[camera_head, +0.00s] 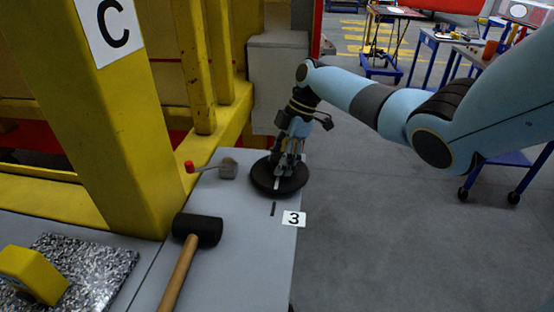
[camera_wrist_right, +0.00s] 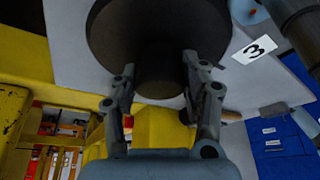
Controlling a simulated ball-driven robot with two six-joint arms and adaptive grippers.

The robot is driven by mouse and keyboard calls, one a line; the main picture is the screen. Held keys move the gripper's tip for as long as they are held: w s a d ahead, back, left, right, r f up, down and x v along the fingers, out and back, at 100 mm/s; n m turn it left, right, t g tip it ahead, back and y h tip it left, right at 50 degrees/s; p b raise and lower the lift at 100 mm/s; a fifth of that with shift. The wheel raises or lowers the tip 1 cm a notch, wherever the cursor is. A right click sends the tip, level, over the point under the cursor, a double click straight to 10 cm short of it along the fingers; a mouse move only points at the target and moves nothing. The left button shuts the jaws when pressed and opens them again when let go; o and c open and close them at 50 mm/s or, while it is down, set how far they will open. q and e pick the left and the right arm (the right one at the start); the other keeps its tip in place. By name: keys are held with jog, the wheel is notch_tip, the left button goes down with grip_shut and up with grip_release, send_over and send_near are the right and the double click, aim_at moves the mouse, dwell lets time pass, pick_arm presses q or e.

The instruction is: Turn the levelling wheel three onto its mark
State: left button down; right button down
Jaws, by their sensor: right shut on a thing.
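The levelling wheel three (camera_head: 266,183) is a dark round disc lying flat near the right edge of the grey bench, with a pale line on its top. A short dark mark (camera_head: 273,209) lies on the bench just in front of it, beside a white label "3" (camera_head: 293,218). The pale line points roughly toward the mark; I cannot tell if they line up exactly. My right gripper (camera_head: 284,168) reaches down onto the wheel's middle and is shut on its hub. In the right wrist view the wheel (camera_wrist_right: 115,30) fills the top, the fingers (camera_wrist_right: 158,98) on either side of its hub. My left gripper is not in view.
A black-headed mallet (camera_head: 197,229) lies on the bench at the front left of the wheel. A small red-tipped lever (camera_head: 204,168) is to its left.

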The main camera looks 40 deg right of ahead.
jog(key=c, duration=0.7)
grip_release()
jog(key=shift+o, duration=0.2)
jog(key=v, duration=1.2)
